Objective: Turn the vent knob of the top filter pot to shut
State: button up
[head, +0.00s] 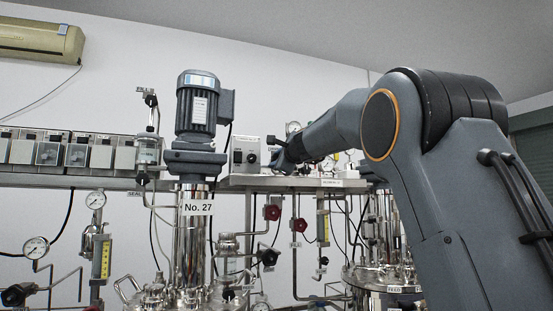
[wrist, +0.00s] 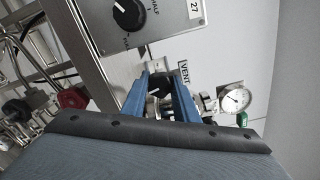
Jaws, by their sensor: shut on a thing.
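My gripper (wrist: 160,80) reaches in from the bottom of the wrist view, with two blue fingers. They are shut on the black vent knob (wrist: 159,88), one finger on each side. A white VENT label (wrist: 184,73) is just right of the fingers. The knob's pointer and exact angle are hidden between the fingers. The filter pot under the knob is mostly hidden behind my gripper. In the head view my arm reaches in from the right, and its end is at the shelf, where the fingers and knob are too small to make out clearly.
A control box with a black dial (wrist: 129,13) is close above the fingers in the wrist view. A round gauge (wrist: 235,99) is to the right. In the head view a motor (head: 198,105) marked No. 27 stands left of my gripper. Red valve handwheels (head: 271,212) hang below the shelf.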

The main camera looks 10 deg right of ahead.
jog(key=shift+m+p, duration=0.3)
jog(key=shift+m, duration=1)
jog(key=o, duration=1.1)
jog(key=shift+s, duration=0.1)
jog(key=shift+s+d+b, duration=0.2)
jog(key=shift+s+b, duration=0.35)
jog(key=shift+s, duration=0.7)
jog(key=shift+s+d+b, duration=0.15)
jog(key=shift+s+b, duration=0.35)
jog(key=shift+s, duration=0.75)
jog(key=shift+s+d+b, duration=0.2)
jog(key=shift+s+b, duration=0.35)
jog(key=shift+s, duration=0.7)
